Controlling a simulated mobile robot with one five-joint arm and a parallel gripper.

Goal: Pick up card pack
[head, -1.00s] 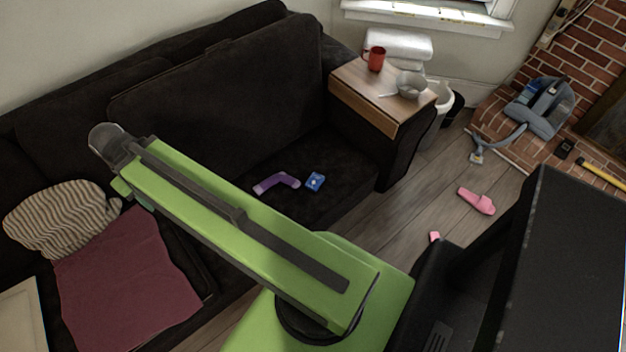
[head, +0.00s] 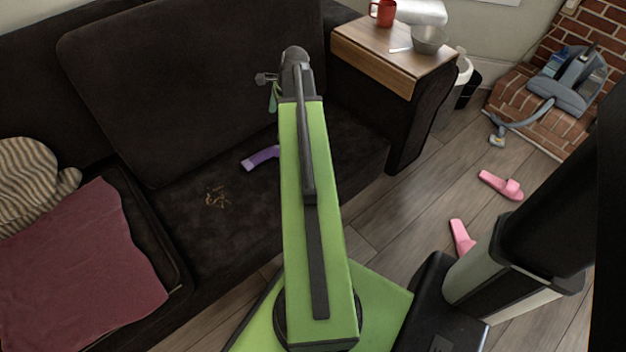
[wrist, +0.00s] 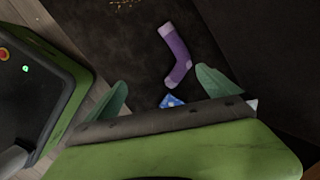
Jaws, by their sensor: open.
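The card pack (wrist: 171,101) is a small blue box on the dark sofa seat. In the wrist view it shows between my fingers, partly covered by the gripper's body. In the head view my green arm hides it. My gripper (wrist: 161,78) is open, its two green fingers spread apart with nothing held between them. In the head view only part of the gripper (head: 273,97) shows, beside the far end of the arm. I cannot tell its exact height above the pack.
A purple sock (wrist: 178,56) lies on the seat close to the pack. Crumbs (head: 216,196) and a maroon cloth (head: 75,260) lie left. Pink slippers (head: 500,185) lie on the floor.

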